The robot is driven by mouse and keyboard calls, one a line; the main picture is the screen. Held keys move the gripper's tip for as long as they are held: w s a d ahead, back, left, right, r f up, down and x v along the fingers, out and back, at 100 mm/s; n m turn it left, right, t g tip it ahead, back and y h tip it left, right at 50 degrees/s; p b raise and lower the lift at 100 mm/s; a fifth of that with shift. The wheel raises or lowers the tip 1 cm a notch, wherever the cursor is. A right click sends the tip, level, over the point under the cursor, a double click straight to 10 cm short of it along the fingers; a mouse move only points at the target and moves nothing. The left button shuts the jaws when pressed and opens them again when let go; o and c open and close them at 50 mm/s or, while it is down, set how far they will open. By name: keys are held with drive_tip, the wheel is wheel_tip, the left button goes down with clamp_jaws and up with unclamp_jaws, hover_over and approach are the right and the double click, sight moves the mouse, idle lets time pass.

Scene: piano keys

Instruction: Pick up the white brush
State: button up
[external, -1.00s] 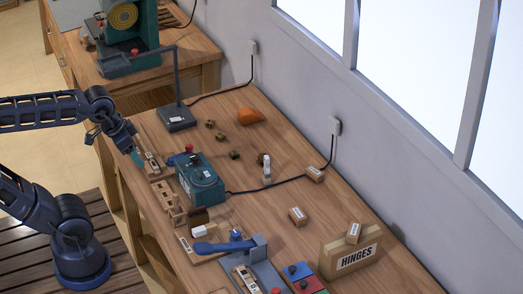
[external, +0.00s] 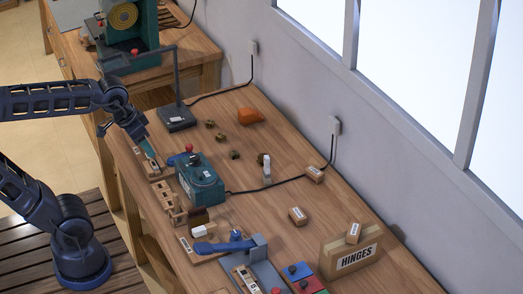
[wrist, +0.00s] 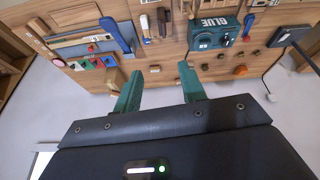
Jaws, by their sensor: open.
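A small white block with a dark brown part behind it, which looks like the white brush (external: 200,231), lies on the bench between the teal glue box (external: 201,178) and the blue-handled clamp (external: 222,246). It seems to show in the wrist view (wrist: 146,30) as a dark and pale upright shape; its details are too small to tell. My gripper (external: 151,150) is open and empty, with teal fingers. It is above the bench's near left edge, beside the glue box and well away from the brush. The fingers show wide apart in the wrist view (wrist: 161,84).
A small upright white item (external: 266,170) stands farther back. A lamp base (external: 177,118), an orange lump (external: 250,116), small cartons (external: 297,216) and a HINGES box (external: 351,256) also occupy the bench. A wooden tray (external: 160,192) lies near my gripper. The middle right of the bench is mostly clear.

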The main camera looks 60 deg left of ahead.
drive_tip(key=w+a+n+g, duration=0.15)
drive_tip(key=w+n, duration=0.25)
drive_tip(key=w, duration=1)
drive_tip(key=n+g, duration=0.3)
drive_tip(key=n, duration=0.7)
hover_over(267, 164)
drive_tip(key=w, duration=0.1)
drive_tip(key=f, duration=2.4)
drive_tip(key=shift+a, duration=0.35)
drive_tip(key=shift+w+a+f, duration=0.15)
drive_tip(key=shift+w+f, duration=0.05)
drive_tip(key=shift+f, duration=0.25)
wheel_tip(267, 164, down, 5)
drive_tip(key=shift+f, duration=0.2)
drive_tip(key=shift+s+a+f, duration=0.1)
drive_tip(key=shift+s+f, duration=0.1)
drive_tip(key=shift+f, duration=1.15)
drive_tip(key=shift+s+a+f, duration=0.1)
drive_tip(key=shift+s+f, duration=0.1)
drive_tip(key=shift+f, duration=1.1)
